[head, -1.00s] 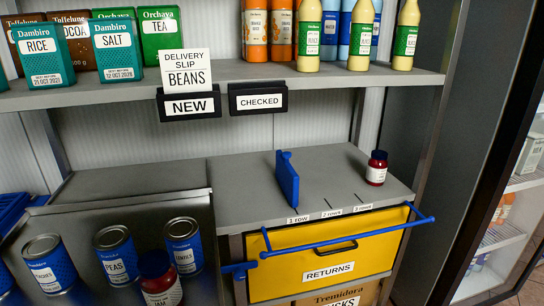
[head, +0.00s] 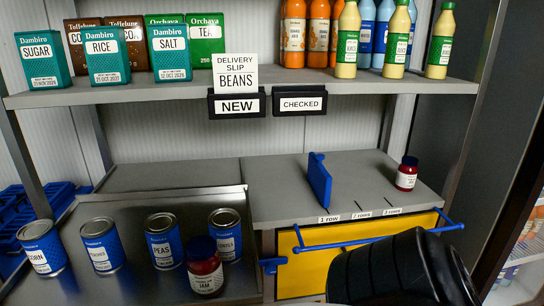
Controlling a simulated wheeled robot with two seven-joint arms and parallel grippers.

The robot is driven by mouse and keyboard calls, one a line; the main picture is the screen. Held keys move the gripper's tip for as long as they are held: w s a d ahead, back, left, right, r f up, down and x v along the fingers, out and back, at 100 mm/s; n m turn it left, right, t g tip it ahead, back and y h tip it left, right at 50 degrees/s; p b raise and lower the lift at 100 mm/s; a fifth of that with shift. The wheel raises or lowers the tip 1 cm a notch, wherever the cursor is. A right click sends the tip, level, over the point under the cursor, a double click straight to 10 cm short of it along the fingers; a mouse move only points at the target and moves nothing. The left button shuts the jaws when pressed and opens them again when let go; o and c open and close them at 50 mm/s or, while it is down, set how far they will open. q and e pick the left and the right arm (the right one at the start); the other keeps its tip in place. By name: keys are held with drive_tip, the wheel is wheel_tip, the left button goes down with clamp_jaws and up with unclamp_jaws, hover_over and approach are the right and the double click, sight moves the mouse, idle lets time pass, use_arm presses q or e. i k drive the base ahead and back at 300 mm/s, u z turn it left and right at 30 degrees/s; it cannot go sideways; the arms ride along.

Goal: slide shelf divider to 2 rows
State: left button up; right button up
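The blue shelf divider (head: 319,181) stands upright on the grey lower shelf (head: 260,195), lined up with the "1 row" label (head: 328,219). The "2 rows" label (head: 361,215) and the "3 rows" label (head: 392,211) are to its right on the front edge, each with a short dark mark. A black rounded part, probably of my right arm, covers the lower right of the head view. No gripper fingers show there. My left gripper is not in view.
A small red jar (head: 406,178) stands at the right end of the lower shelf. A blue rail (head: 350,243) runs before the yellow returns drawer (head: 305,275), partly hidden by the black part. Cans and a jam jar (head: 205,268) stand on a tray at left.

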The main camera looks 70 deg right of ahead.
sight(318, 177)
drive_tip(key=k, duration=0.85)
drive_tip(key=z, duration=1.6)
drive_tip(key=i, duration=0.25)
